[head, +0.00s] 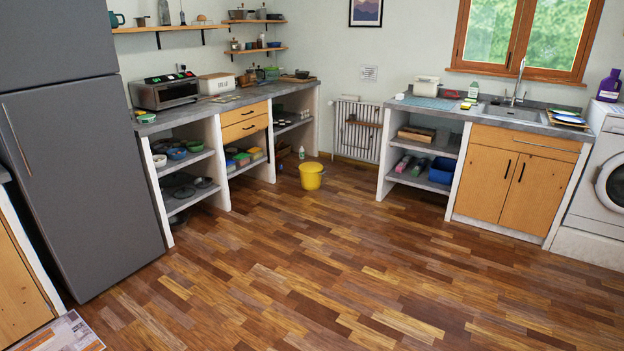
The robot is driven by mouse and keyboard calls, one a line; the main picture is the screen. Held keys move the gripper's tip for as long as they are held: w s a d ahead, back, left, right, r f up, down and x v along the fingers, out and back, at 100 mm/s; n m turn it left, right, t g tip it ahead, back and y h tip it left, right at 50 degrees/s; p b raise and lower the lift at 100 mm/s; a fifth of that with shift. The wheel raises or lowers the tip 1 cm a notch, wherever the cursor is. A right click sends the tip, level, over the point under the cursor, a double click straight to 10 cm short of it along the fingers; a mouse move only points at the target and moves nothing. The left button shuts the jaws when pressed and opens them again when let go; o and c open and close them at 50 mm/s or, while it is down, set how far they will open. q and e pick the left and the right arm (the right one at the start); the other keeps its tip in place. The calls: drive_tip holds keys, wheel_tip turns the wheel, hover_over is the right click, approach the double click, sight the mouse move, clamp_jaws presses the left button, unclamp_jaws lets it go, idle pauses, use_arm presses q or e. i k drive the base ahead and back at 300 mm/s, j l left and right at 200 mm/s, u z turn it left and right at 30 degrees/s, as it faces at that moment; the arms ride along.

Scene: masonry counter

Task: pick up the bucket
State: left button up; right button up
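A yellow bucket (311,178) stands upright on the wooden floor near the far corner of the room. It is between the end of the left counter and the open-shelved end of the right counter, in front of the radiator. Its handle is too small to make out clearly. Neither of my grippers shows in the head view, and nothing is seen touching the bucket.
A wide stretch of bare wooden floor (330,270) lies between me and the bucket. A grey fridge (85,185) stands at the left. The masonry counters flank the bucket, with a radiator (358,130) behind. A white bottle (301,153) stands near the bucket.

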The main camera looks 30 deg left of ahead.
sight(311, 173)
drive_tip(key=i+j+u, duration=0.15)
drive_tip(key=i, duration=0.15)
drive_tip(key=i+j+u, duration=0.15)
drive_tip(key=i+u, duration=0.45)
drive_tip(key=i, duration=4.2)
drive_tip(key=j, duration=0.1)
